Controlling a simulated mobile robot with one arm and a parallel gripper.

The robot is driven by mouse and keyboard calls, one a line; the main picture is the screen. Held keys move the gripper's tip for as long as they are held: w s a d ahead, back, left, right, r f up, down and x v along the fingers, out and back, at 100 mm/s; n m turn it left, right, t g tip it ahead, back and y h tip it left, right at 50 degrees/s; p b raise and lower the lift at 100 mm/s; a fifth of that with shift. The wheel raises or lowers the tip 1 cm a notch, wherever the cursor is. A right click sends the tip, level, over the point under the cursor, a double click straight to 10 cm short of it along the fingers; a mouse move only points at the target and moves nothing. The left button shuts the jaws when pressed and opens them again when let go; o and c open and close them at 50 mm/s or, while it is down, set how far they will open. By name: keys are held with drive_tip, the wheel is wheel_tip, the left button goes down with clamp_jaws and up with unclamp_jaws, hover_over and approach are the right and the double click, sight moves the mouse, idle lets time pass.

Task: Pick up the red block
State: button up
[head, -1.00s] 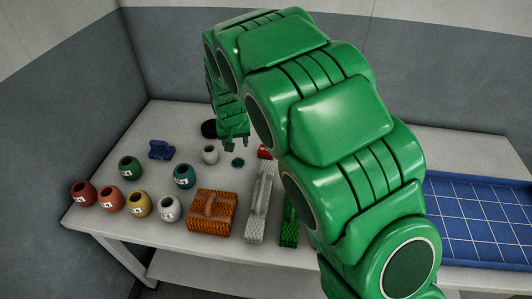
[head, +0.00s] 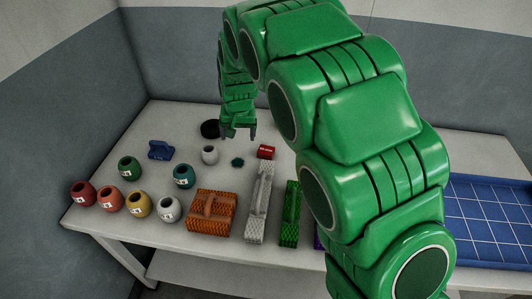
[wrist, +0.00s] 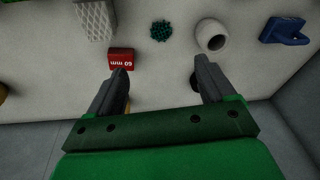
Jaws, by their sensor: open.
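The red block (head: 266,151) lies on the table behind the white mesh piece in the head view. In the wrist view the red block (wrist: 121,58) shows white "60 mm" lettering and lies just beyond the tip of the left finger. My gripper (head: 238,135) is open and empty above the table, up and left of the block in the head view. In the wrist view the gripper (wrist: 162,75) has its fingers wide apart, with bare table between them. I cannot tell its exact height above the table.
A small dark green piece (head: 237,162) and a white pot (head: 210,155) lie near the block. A white mesh piece (head: 259,205), an orange mesh piece (head: 212,213) and a green one (head: 290,215) stand in front. A blue gridded tray (head: 490,220) is at the right.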

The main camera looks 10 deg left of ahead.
drive_tip(key=w+d+r+m+y, duration=0.1)
drive_tip(key=w+d+m+y, duration=0.45)
drive_tip(key=m, duration=0.55)
drive_tip(key=w+d+m+y, duration=0.2)
drive_tip(key=d+m+y, duration=0.5)
drive_tip(key=d+m, duration=0.25)
drive_tip(key=m, duration=0.1)
approach(268, 150)
drive_tip(key=a, duration=0.2)
drive_tip(key=shift+s+a+f+h, duration=0.25)
drive_tip(key=shift+a, duration=0.15)
drive_tip(key=shift+f, duration=0.5)
drive_tip(key=shift+a+f, duration=0.1)
drive_tip(key=shift+a, duration=0.1)
drive_tip(key=shift+x, duration=1)
drive_tip(key=shift+w+r+x, duration=0.1)
drive_tip(key=shift+w+x, duration=0.05)
drive_tip(key=shift+x, duration=0.75)
drive_tip(key=shift+w+r+x, duration=0.1)
drive_tip(key=shift+w+x, duration=0.05)
drive_tip(key=shift+x, duration=0.75)
drive_tip(key=shift+w+r+x, duration=0.1)
drive_tip(key=shift+r+x, duration=0.05)
drive_tip(key=shift+x, duration=0.75)
